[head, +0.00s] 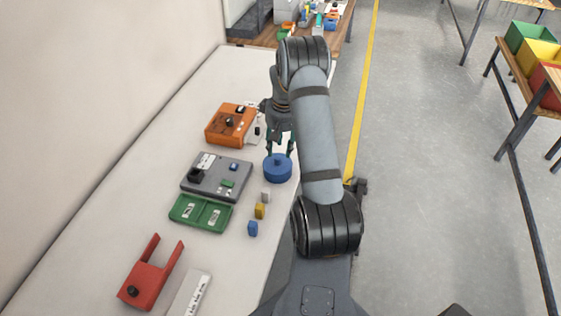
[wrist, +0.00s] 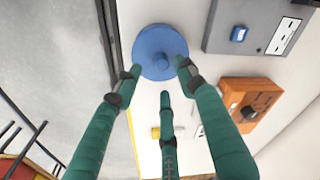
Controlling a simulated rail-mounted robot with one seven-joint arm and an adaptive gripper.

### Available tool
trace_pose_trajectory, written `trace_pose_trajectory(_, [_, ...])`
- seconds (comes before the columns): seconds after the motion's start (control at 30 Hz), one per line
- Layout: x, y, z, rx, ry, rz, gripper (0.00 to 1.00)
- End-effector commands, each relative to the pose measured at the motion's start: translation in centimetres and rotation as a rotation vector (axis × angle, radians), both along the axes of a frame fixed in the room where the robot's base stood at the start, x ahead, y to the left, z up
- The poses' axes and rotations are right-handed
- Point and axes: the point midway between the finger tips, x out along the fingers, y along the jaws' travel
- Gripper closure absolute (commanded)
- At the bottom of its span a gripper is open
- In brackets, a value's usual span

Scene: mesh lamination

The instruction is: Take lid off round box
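The round box (head: 277,172) is blue and stands upright near the right edge of the white table. Its lid, with a small knob in the middle, is on it. The wrist view shows the round blue lid (wrist: 154,44) from above. My gripper (head: 280,148) points down just above the box. Its green fingers are spread apart, with nothing between them. In the wrist view my gripper (wrist: 160,78) has two fingertips near the lid's edge and a third below it in the picture. I cannot tell whether any fingertip touches the lid.
A grey device (head: 217,177), an orange device (head: 231,124) and a green tray (head: 201,213) lie left of the box. Small white, yellow (head: 260,211) and blue blocks stand in front of it. A red fork-shaped part (head: 150,278) lies nearer. The table edge is close on the right.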

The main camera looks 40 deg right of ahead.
Motion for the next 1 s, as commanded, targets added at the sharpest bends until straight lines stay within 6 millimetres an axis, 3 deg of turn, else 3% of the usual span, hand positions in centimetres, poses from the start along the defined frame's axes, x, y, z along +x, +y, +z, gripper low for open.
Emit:
trace_pose_trajectory(0.5, [0.8, 0.2, -5.1, 0.000, 0.000, 0.001, 0.60])
trace_pose_trajectory(0.77, [0.8, 0.2, -5.4, 0.000, -0.001, 0.000, 0.60])
trace_pose_trajectory(1.0, [0.8, 0.2, -5.4, 0.000, -0.001, 0.000, 0.73])
